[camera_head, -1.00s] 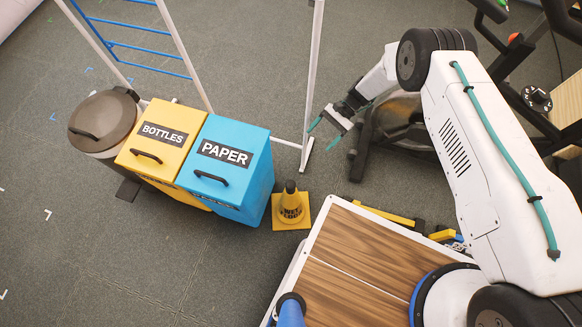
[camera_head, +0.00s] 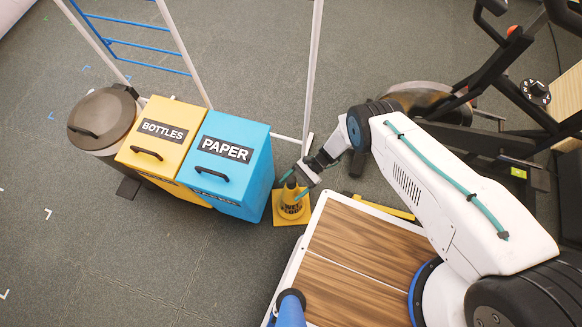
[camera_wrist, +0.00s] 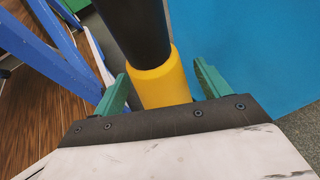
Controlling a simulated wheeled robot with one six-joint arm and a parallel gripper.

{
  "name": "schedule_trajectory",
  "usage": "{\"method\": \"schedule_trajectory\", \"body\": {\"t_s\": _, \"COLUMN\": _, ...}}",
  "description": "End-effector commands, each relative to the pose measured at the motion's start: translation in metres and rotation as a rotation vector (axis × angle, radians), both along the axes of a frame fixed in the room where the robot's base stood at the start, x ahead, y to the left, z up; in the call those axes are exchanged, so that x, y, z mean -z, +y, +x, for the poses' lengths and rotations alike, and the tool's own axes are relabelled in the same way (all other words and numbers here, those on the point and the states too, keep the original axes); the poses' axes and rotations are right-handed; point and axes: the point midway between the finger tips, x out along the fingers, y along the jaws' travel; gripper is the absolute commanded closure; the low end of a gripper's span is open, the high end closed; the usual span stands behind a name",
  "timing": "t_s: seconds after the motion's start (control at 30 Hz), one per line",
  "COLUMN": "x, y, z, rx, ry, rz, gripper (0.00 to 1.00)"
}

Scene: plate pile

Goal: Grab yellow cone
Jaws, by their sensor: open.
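The yellow cone (camera_head: 291,207) with a dark top and dark lettering stands on the floor beside the blue PAPER bin. My gripper (camera_head: 293,184) is at the upper part of the cone in the head view. In the wrist view the cone's yellow body (camera_wrist: 160,84) and dark top lie between the two green fingers of my gripper (camera_wrist: 160,88). The fingers are open, with a gap showing on each side of the cone. The cone's base is hidden in the wrist view.
The blue PAPER bin (camera_head: 230,160) stands close on the cone's left, with the yellow BOTTLES bin (camera_head: 163,140) and a dark round bin (camera_head: 103,118) beyond. A wood-topped platform (camera_head: 350,262) lies just right of the cone. Exercise equipment (camera_head: 500,95) stands at the right.

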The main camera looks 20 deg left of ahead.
Motion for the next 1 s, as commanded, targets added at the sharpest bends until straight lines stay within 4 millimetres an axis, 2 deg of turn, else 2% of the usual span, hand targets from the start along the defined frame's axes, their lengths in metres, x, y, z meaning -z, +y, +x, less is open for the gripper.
{"method": "schedule_trajectory", "body": {"t_s": 0.03, "x": 0.001, "y": 0.004, "z": -0.009, "rx": -0.005, "ry": 0.001, "rz": -0.002, "gripper": 0.25}}
{"method": "schedule_trajectory", "body": {"t_s": 0.13, "x": 0.006, "y": 0.01, "z": -0.019, "rx": -0.003, "ry": 0.0, "rz": 0.0, "gripper": 0.25}}
{"method": "schedule_trajectory", "body": {"t_s": 0.37, "x": 0.007, "y": 0.011, "z": -0.022, "rx": -0.001, "ry": -0.001, "rz": -0.001, "gripper": 0.25}}
{"method": "schedule_trajectory", "body": {"t_s": 0.47, "x": 0.007, "y": 0.011, "z": -0.022, "rx": -0.001, "ry": -0.001, "rz": -0.001, "gripper": 0.47}}
{"method": "schedule_trajectory", "body": {"t_s": 0.6, "x": 0.007, "y": 0.011, "z": -0.021, "rx": -0.001, "ry": -0.001, "rz": -0.001, "gripper": 0.86}}
{"method": "schedule_trajectory", "body": {"t_s": 0.67, "x": 0.007, "y": 0.011, "z": -0.021, "rx": -0.001, "ry": -0.001, "rz": 0.0, "gripper": 1.0}}
{"method": "schedule_trajectory", "body": {"t_s": 1.0, "x": 0.006, "y": 0.012, "z": -0.02, "rx": -0.001, "ry": -0.001, "rz": 0.002, "gripper": 1.0}}
